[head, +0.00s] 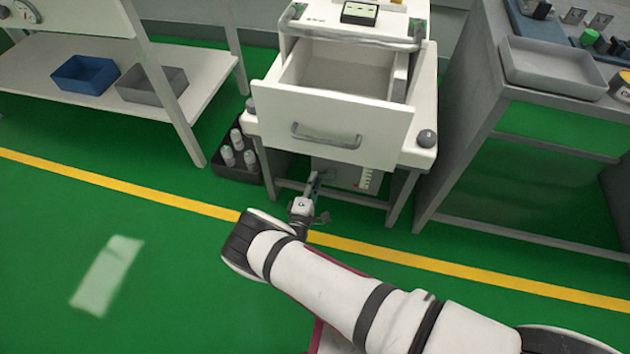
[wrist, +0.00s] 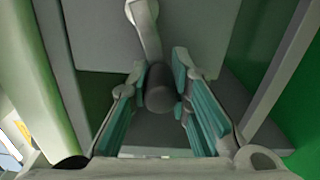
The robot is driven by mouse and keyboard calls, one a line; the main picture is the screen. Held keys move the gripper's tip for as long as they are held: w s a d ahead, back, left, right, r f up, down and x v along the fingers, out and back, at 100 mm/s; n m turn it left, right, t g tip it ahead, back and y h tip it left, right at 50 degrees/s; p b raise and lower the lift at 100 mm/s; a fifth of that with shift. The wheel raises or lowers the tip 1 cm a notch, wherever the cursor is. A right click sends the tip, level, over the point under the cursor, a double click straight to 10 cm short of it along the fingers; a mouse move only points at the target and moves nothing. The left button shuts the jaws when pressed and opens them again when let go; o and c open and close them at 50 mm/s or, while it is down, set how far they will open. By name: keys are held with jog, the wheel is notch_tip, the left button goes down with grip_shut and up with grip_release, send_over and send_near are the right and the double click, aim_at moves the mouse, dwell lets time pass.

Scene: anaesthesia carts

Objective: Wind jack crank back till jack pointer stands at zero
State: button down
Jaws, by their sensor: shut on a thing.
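My gripper (head: 314,184) reaches under the white cart in the head view, low in front of a grey box (head: 335,172). In the wrist view my gripper (wrist: 160,84) has its teal-padded fingers on either side of a dark rounded knob (wrist: 160,98) and is shut on it. The knob sits at the end of a pale crank arm (wrist: 146,32), which runs up the picture from the knob. A white scale strip with marks (head: 366,179) is on the right of the box. The pointer and its reading are too small to tell.
The cart's drawer (head: 352,122) stands open above my gripper. A black crate (head: 223,160) with several bottles is at the cart's left. A grey bench (head: 480,110) stands on the right, a white shelf (head: 110,50) on the left. The green floor in front is clear.

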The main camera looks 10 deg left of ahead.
jog(key=shift+a+r+m+p, duration=0.15)
jog(key=shift+r+m+p, duration=0.35)
jog(key=shift+m, duration=0.3)
jog(key=shift+a+r+m+p, duration=0.1)
jog(key=shift+r+m+p, duration=0.15)
jog(key=shift+m+p, duration=0.45)
jog(key=c, duration=1.5)
grip_release()
jog(key=shift+o, duration=0.2)
jog(key=shift+s, duration=0.1)
jog(key=s, duration=1.1)
jog(key=shift+s+a, duration=0.15)
jog(key=shift+s, duration=0.25)
